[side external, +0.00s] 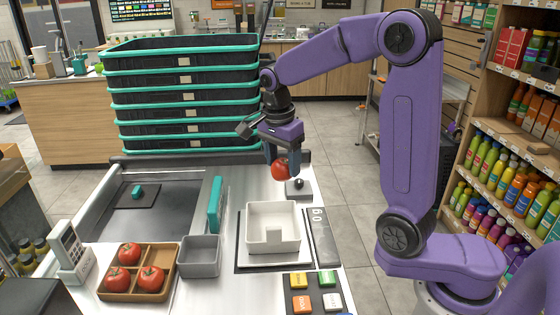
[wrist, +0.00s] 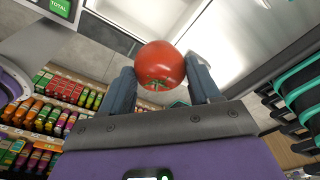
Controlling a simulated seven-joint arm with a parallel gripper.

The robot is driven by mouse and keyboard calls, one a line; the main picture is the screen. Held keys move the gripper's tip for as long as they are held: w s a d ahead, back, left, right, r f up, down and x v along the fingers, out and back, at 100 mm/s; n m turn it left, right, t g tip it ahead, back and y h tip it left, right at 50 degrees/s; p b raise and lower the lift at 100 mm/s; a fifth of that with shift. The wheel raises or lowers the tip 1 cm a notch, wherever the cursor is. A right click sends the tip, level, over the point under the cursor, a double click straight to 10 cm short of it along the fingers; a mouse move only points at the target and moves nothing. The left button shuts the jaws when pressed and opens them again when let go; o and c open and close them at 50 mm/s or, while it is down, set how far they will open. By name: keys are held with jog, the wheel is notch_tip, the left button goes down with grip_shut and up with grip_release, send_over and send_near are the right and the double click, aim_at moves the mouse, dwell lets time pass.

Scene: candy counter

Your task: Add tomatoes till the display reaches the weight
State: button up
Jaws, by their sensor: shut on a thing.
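My gripper (side external: 282,155) is shut on a red tomato (side external: 279,170) and holds it in the air behind the white open box (side external: 258,212). In the wrist view the tomato (wrist: 160,62) sits between the two fingers of my gripper (wrist: 162,85). The white box stands on a scale (side external: 243,262) and has a notch in its front wall; its visible inside looks empty. A dark strip (side external: 322,240) beside the scale shows sideways digits, apparently 60. Several compartments divide a wooden tray (side external: 174,262), which holds three tomatoes (side external: 129,254) at front left.
A grey bin (side external: 200,257) stands between tray and scale. A white handheld-style device (side external: 68,245) stands left of the tray. Stacked black crates (side external: 180,90) rise behind the counter. Coloured buttons (side external: 300,281) lie in front of the scale. A small grey block (side external: 299,189) sits behind it.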

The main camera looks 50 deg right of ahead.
jog(key=shift+f, duration=5.75)
jog(key=shift+f, duration=0.2)
jog(key=o, duration=0.9)
jog(key=shift+r, duration=0.1)
jog(key=shift+a+r, duration=0.2)
jog(key=shift+r, duration=1.25)
jog(key=shift+a+r, duration=0.15)
jog(key=shift+r, duration=1.3)
